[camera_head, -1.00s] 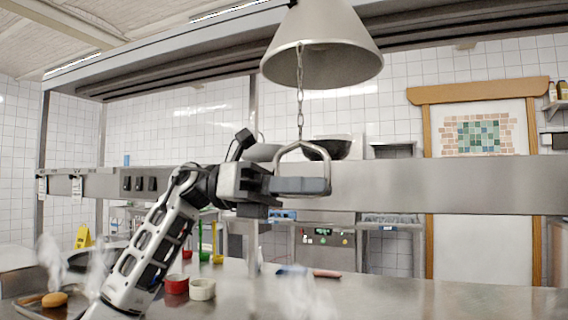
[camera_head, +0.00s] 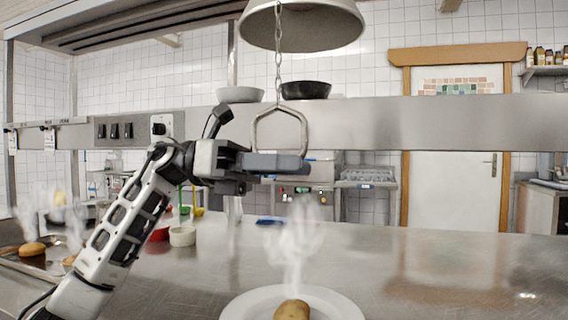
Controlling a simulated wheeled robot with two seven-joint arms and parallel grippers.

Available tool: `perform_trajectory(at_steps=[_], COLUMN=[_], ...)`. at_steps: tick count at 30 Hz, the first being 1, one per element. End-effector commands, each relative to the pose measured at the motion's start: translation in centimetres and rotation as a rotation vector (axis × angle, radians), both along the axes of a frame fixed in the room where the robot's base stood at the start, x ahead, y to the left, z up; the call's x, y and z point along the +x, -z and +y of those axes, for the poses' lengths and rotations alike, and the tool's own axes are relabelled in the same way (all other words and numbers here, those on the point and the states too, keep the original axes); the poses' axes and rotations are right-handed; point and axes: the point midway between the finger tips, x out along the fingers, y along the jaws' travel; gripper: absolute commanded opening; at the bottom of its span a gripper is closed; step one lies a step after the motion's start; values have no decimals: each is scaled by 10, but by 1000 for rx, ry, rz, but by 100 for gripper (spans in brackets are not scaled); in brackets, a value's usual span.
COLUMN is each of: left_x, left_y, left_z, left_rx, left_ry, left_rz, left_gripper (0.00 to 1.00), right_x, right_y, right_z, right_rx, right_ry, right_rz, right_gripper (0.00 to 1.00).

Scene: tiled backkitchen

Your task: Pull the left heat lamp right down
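The heat lamp (camera_head: 301,24) is a grey metal shade at the top of the head view, its upper part cut off by the frame. A chain (camera_head: 278,65) hangs from it to a rounded triangular metal handle (camera_head: 279,109). My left gripper (camera_head: 278,164) is at the bottom of this handle, its fingers pointing right and overlapping the handle's lower bar, which is hidden. The fingers are seen side-on, so I cannot tell whether they are closed on the bar. My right gripper is out of view. No second lamp shows.
Below is a steel counter (camera_head: 430,265) with a white plate (camera_head: 240,305) holding a steaming potato-like item (camera_head: 292,310). A tray of buns (camera_head: 20,262) and small ramekins (camera_head: 183,236) stand left. A steel shelf (camera_head: 400,123) with two bowls spans behind. The counter's right side is clear.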

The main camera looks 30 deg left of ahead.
Motion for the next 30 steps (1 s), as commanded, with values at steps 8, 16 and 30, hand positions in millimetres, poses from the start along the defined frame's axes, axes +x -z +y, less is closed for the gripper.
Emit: perform_trajectory(at_steps=[8,16,30], left_x=[-3,-13,-25], left_y=[-2,-2,-2], left_z=[21,84,155], left_rx=[-4,-5,0], left_ry=[-4,-5,0], left_rz=[-2,-1,0], left_gripper=[32,32,32], right_x=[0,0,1], right_y=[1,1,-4], right_z=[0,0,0], right_rx=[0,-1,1], right_ry=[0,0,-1], right_rz=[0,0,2], right_gripper=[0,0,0])
